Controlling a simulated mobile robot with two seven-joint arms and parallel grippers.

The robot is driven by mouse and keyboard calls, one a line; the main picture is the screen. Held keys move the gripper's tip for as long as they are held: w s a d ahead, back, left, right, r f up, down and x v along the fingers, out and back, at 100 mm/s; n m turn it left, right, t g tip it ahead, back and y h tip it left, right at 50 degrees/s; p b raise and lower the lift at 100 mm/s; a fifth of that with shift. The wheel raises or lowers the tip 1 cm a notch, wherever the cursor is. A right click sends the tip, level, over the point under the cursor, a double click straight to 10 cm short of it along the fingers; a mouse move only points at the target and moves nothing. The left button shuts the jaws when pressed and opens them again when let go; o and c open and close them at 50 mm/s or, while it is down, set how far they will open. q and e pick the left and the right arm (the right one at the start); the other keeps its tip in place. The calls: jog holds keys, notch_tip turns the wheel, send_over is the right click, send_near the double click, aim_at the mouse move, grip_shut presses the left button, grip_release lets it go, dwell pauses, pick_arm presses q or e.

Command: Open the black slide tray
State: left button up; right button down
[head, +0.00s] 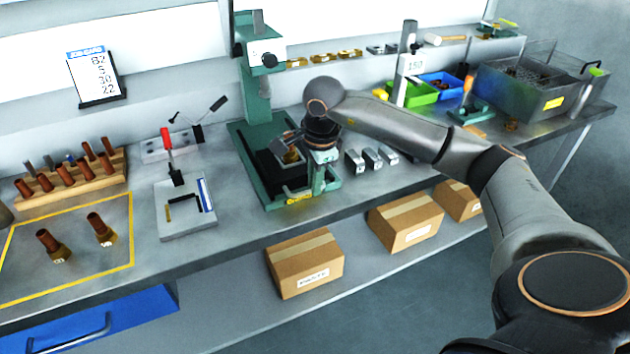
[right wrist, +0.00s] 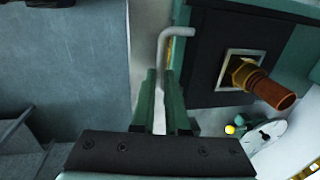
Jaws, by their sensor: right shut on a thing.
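The black slide tray (head: 268,166) sits in the base of the green press (head: 262,118). A brass and copper fitting stands in a square metal seat on the tray (right wrist: 205,62), in the right wrist view. A bent grey handle (right wrist: 176,32) runs at the tray's left edge there. My right gripper (right wrist: 168,95) is shut on this handle, with its green fingers on either side of it. In the head view my right gripper (head: 318,180) points down at the front right of the press. How far the tray is out is hard to tell. My left gripper is not in view.
Small grey metal blocks (head: 372,158) stand just right of the press. A grey toggle-clamp fixture (head: 185,212) and a wooden rack of copper-topped fittings (head: 72,183) are to its left. Cardboard boxes (head: 305,264) sit on the lower shelf. The bench's front edge is close.

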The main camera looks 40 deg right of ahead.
jog(key=shift+w, duration=0.1)
jog(key=c, duration=0.9)
grip_release()
jog(key=shift+r, duration=0.1)
jog(key=r, duration=0.4)
jog(key=s+r, duration=0.1)
jog(key=r, duration=0.3)
jog(key=s+r, duration=0.1)
jog(key=r, duration=0.3)
jog(key=shift+s+a+r, duration=0.1)
jog(key=shift+a, duration=0.2)
